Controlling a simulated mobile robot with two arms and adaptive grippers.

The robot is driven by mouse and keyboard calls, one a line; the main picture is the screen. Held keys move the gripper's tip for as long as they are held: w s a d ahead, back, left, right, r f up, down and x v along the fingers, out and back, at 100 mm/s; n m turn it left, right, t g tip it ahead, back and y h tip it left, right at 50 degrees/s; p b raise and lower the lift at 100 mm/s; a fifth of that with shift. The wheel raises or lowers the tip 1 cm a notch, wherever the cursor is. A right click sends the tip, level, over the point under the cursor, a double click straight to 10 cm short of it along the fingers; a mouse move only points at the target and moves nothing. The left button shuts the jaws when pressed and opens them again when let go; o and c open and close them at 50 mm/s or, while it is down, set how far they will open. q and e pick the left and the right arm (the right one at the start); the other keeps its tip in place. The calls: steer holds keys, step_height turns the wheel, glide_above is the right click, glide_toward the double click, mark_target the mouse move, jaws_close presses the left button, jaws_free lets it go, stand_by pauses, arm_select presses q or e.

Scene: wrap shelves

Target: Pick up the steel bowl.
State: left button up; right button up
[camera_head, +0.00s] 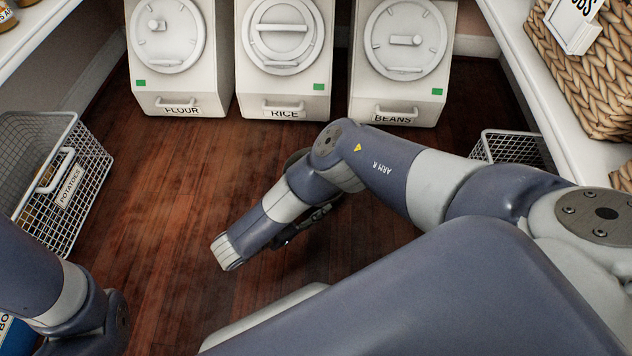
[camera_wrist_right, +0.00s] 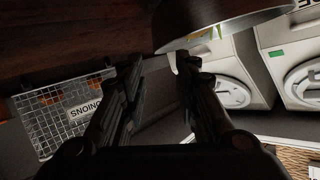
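A dark, shiny, curved shape (camera_wrist_right: 225,20) with a thin rim fills the upper middle of the right wrist view. It looks like the side of the steel bowl, cut off by the top edge. My right gripper (camera_wrist_right: 160,62) is open, its two dark fingers apart with nothing seen between them. The right fingertip is close to the bowl's rim; I cannot tell if it touches. In the head view no bowl shows clearly, and my right forearm covers most of that gripper. My left arm enters at lower left, its gripper out of view.
White bins labelled FLOUR (camera_head: 180,60), RICE (camera_head: 284,60) and BEANS (camera_head: 402,60) stand along the back. A wire POTATOES basket (camera_head: 85,205) is at left. A wire ONIONS basket (camera_wrist_right: 60,110) shows upside down. Shelves flank both sides. Wooden floor (camera_head: 170,210) is clear at centre left.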

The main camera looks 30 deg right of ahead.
mark_target(344, 190)
steer(key=b+x, duration=0.1)
steer(key=x, duration=0.3)
steer(key=shift+d+f+b, duration=0.15)
steer(key=shift+b, duration=0.25)
steer(key=b+x, duration=0.4)
steer(key=shift+f, duration=0.3)
steer(key=shift+w+d+b, duration=0.15)
steer(key=shift+d+b, duration=0.25)
steer(key=shift+d, duration=0.15)
steer(key=shift+c, duration=0.3)
steer(key=shift+w+r, duration=0.1)
jaws_close()
